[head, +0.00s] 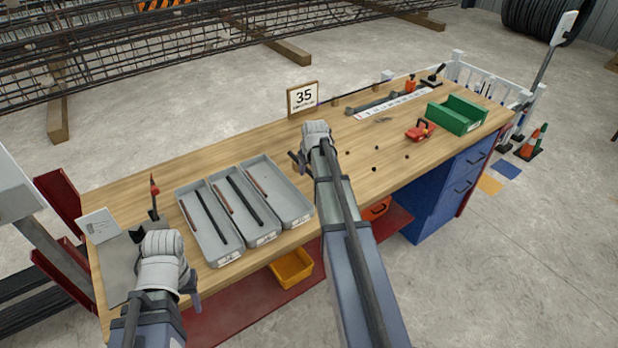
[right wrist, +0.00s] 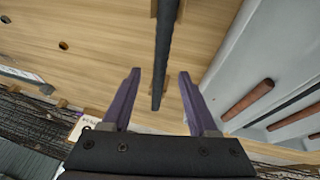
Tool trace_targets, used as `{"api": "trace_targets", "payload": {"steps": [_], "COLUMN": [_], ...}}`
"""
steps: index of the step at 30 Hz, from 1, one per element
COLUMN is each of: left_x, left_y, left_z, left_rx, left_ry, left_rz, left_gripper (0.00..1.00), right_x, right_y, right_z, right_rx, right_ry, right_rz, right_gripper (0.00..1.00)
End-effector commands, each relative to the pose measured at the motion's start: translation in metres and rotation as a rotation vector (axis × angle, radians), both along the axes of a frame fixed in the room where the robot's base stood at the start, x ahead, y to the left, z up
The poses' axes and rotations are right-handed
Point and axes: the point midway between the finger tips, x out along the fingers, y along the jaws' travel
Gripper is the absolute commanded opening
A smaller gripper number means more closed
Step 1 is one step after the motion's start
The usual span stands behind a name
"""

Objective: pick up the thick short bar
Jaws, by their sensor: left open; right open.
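In the right wrist view a thick dark bar (right wrist: 165,50) runs down from the top edge, over small wooden blocks, and its near end lies between the spread fingers of my right gripper (right wrist: 160,98). The fingers stand apart on both sides and do not touch it. In the head view my right gripper (head: 303,160) is over the table, just right of the trays, and its wrist hides the bar there. My left gripper (head: 188,282) is open at the table's front left edge; its fingers are mostly hidden by the wrist.
Three grey trays (head: 228,258) hold brown and dark bars on the wooden table (head: 240,143). A "35" sign (head: 303,98) stands at the back. A red tool (head: 420,130) and a green bin (head: 457,114) are on the right. The table's middle right is mostly clear.

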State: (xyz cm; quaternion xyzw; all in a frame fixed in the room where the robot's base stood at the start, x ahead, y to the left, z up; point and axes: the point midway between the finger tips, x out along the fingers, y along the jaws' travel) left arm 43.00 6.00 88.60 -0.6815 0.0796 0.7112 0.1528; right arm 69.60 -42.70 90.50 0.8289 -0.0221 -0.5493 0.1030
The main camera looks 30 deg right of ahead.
Motion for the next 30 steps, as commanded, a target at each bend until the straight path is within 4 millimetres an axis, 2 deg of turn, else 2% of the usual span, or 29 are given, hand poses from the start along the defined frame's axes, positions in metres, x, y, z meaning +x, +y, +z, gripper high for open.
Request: {"api": "trace_targets", "payload": {"steps": [1, 3, 12, 28, 30], "left_x": [0.0, 0.0, 0.0, 0.0, 0.0], "left_y": [0.0, 0.0, 0.0, 0.0, 0.0], "left_z": [-0.0135, -0.0192, -0.0191, -0.0191, -0.0191], "left_rx": [0.0, 0.0, 0.0, 0.0, 0.0], "left_ry": [0.0, 0.0, 0.0, 0.0, 0.0], "left_rz": [0.0, 0.0, 0.0, 0.0, 0.0], "left_gripper": [0.5, 0.5, 0.5, 0.5, 0.5], "right_x": [0.0044, 0.0073, 0.0085, 0.0085, 0.0085], "right_y": [-0.0016, -0.0027, -0.0031, -0.0032, -0.0032], "right_z": [-0.0135, -0.0192, -0.019, -0.0192, -0.0192], "right_rx": [0.0, 0.0, 0.0, 0.0, 0.0], "right_ry": [0.0, 0.0, 0.0, 0.0, 0.0], "right_rz": [0.0, 0.0, 0.0, 0.0, 0.0], "right_gripper": [0.6, 0.6, 0.6, 0.0, 0.0]}}
